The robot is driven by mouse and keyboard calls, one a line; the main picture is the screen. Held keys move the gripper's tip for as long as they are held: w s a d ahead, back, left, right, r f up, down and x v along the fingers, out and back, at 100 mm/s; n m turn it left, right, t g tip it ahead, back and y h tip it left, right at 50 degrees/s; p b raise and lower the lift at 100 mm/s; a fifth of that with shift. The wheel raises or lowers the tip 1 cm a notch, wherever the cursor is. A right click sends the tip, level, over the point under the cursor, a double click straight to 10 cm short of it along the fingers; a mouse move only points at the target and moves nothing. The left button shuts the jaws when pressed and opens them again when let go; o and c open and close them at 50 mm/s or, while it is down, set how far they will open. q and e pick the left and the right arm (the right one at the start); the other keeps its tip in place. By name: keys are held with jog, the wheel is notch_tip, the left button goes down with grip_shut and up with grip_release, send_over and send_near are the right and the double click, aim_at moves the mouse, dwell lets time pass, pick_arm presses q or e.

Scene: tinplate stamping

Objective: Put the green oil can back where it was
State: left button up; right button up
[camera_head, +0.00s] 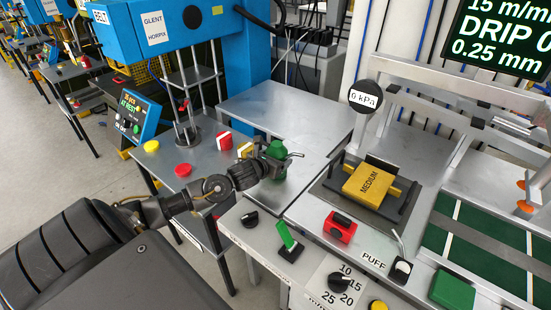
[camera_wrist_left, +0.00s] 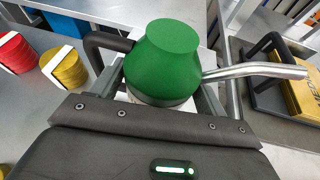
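The green oil can (camera_head: 276,150) is at the end of my left arm, over the bare grey tabletop near the middle of the head view. Its thin metal spout points right. In the left wrist view the can (camera_wrist_left: 165,62) looks upright, with a dark handle at its left and the spout at its right. My left gripper (camera_head: 268,166) is shut on the can, with one finger on each side of its body. The can's underside is hidden, so I cannot tell whether it touches the table. My right gripper is not in view.
Red and yellow round stacks with white bands (camera_head: 224,141) stand just left of the can. A yellow block marked MEDIUM (camera_head: 368,184) sits in a fixture at right. A green lever (camera_head: 286,236) and red switch box (camera_head: 340,227) are in front. Metal table (camera_head: 285,105) behind is clear.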

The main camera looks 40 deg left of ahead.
pick_arm(q)
jog(key=shift+o, duration=1.3)
jog(key=shift+r, duration=0.1)
jog(key=shift+r, duration=0.1)
jog(key=b+v, duration=0.2)
jog(key=v, duration=1)
jog(key=shift+b, duration=0.35)
